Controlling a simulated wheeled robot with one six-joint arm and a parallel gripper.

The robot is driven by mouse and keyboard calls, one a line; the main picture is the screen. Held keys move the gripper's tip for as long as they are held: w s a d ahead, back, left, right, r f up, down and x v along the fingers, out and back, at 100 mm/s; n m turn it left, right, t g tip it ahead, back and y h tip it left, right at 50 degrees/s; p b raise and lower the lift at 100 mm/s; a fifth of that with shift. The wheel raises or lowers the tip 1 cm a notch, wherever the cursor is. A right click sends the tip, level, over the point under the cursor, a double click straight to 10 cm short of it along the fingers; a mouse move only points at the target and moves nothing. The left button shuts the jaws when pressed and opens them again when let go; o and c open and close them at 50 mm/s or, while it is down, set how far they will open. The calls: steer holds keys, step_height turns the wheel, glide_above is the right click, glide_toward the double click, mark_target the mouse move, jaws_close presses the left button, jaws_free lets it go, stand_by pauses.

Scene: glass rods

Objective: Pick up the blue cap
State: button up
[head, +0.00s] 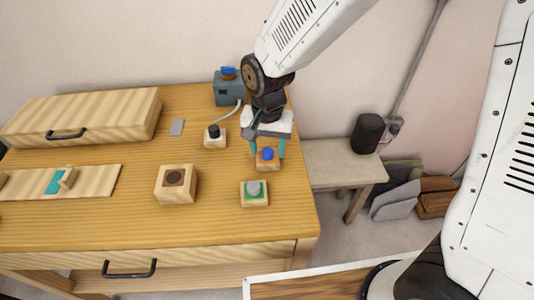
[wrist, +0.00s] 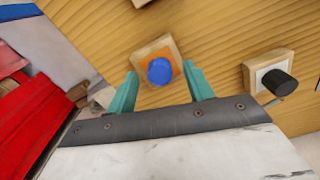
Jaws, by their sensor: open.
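The blue cap (head: 267,154) is a small round knob on a wooden block (head: 268,166) with an orange top, near the right edge of the table. It also shows in the wrist view (wrist: 160,70) between the tips of my fingers. My gripper (head: 267,149) is open, with its teal fingers pointing down on either side of the cap. In the wrist view my gripper (wrist: 158,82) is empty, and a gap shows between each finger and the cap. I cannot tell the exact height of the fingertips above the block.
A block with a black knob (head: 214,132) stands left of the cap, and it shows right in the wrist view (wrist: 279,84). A block with a grey cap on green (head: 253,189) stands in front. A blue-grey box (head: 228,88) is behind. A larger block (head: 174,181) stands left.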

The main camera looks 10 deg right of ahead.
steer(key=shift+f, duration=0.15)
steer(key=c, duration=1.1)
steer(key=shift+o, duration=0.2)
